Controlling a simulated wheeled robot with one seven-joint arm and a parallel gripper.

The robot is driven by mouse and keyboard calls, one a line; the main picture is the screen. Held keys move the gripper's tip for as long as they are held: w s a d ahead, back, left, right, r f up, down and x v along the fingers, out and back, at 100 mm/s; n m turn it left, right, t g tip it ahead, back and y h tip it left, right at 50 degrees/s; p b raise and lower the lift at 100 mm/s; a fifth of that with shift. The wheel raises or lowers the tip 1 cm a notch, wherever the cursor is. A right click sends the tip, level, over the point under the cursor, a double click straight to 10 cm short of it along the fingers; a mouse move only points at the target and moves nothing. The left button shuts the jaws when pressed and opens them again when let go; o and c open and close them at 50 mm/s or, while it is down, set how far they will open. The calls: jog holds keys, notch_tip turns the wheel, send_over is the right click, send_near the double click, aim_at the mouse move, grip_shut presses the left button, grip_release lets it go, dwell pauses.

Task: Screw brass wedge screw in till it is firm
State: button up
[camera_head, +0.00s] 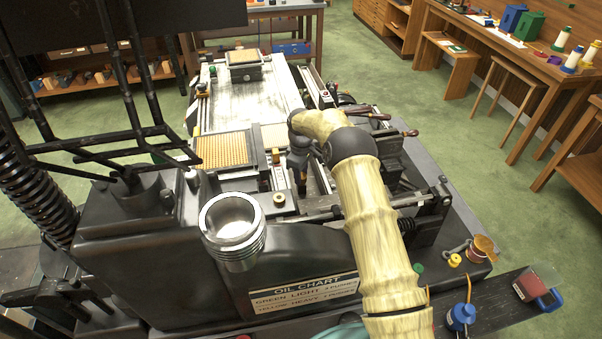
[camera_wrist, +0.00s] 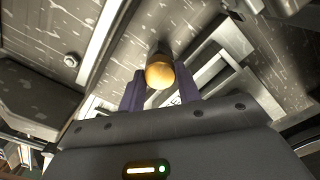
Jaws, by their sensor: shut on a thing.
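The brass wedge screw (camera_wrist: 160,72) shows in the wrist view as a round, golden head at the end of a darker shaft. My gripper (camera_wrist: 160,88) has its two dark purple fingers on either side of this head and is shut on it. The shaft runs away from the gripper toward the grey metal of the machine. Its far end and any threads are hidden. In the head view my gripper (camera_head: 300,172) points down into the middle of the type caster, and the screw cannot be made out there.
The type caster's machinery surrounds the gripper, with a type-filled tray (camera_head: 222,151) to its left. A silver threaded cup (camera_head: 233,232) stands at the front left. A black lever assembly (camera_head: 435,205) lies right of my arm. A blue oil can (camera_head: 460,316) stands at the front right.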

jog(key=shift+m, duration=0.4)
jog(key=m+b, duration=0.2)
jog(key=m, duration=0.1)
jog(key=m+b, duration=0.1)
jog(key=m, duration=0.3)
jog(key=shift+w+m, duration=0.1)
jog(key=shift+m, duration=0.3)
jog(key=m, duration=0.4)
jog(key=shift+r+m+b, duration=0.1)
jog(key=shift+m+b, duration=0.2)
jog(key=shift+m, duration=1.9)
jog(key=o, duration=1)
jog(key=shift+c, duration=0.2)
